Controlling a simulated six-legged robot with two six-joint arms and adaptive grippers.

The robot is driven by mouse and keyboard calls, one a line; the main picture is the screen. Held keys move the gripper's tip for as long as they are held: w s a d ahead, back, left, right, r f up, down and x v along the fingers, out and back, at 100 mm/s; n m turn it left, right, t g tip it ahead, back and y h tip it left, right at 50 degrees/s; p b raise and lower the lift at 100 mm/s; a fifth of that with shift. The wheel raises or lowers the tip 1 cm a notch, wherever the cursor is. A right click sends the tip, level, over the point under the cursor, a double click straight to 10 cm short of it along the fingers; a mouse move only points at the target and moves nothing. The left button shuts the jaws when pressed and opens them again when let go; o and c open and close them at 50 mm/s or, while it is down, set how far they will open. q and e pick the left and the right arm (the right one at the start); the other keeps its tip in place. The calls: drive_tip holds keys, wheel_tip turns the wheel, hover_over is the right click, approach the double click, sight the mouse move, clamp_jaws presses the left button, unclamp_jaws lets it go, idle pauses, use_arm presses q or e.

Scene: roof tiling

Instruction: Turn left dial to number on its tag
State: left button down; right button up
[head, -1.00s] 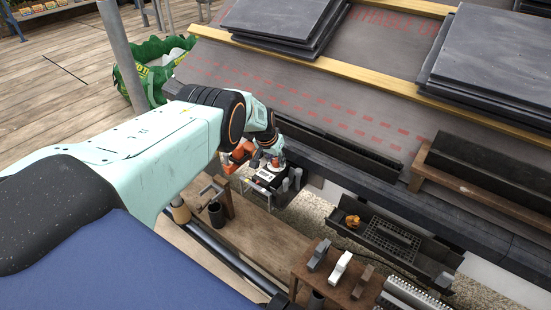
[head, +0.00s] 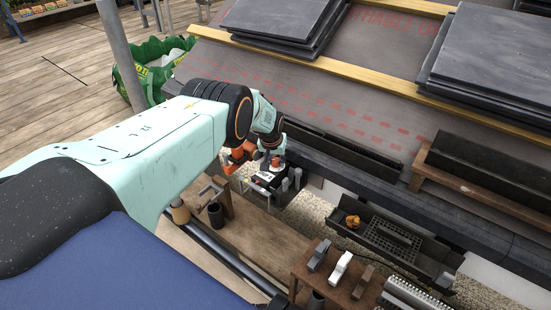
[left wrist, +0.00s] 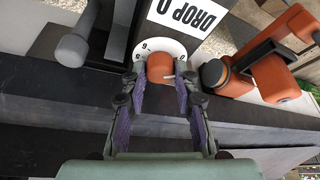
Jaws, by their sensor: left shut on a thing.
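In the left wrist view an orange dial knob (left wrist: 160,68) with a pale pointer mark sits on a white number plate (left wrist: 150,48). The fingers of my left gripper (left wrist: 163,88) are shut on the knob, one on each side. Only a few numbers show on the plate; the fingers hide part of it. In the head view my left gripper (head: 272,158) reaches down to the dark bench unit, with the small knob at its tip. The tag with the number cannot be made out. My right gripper does not show.
A white sign reading "DROP" (left wrist: 190,14) stands behind the dial. An orange tool (left wrist: 270,65) lies close on the right, a grey cylinder (left wrist: 75,48) on the left. Slate stacks (head: 285,22) lie on the roof. A black tray (head: 390,240) is at right.

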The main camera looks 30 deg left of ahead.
use_arm(q)
drive_tip(key=c, duration=1)
unclamp_jaws()
drive_tip(key=shift+v, duration=6)
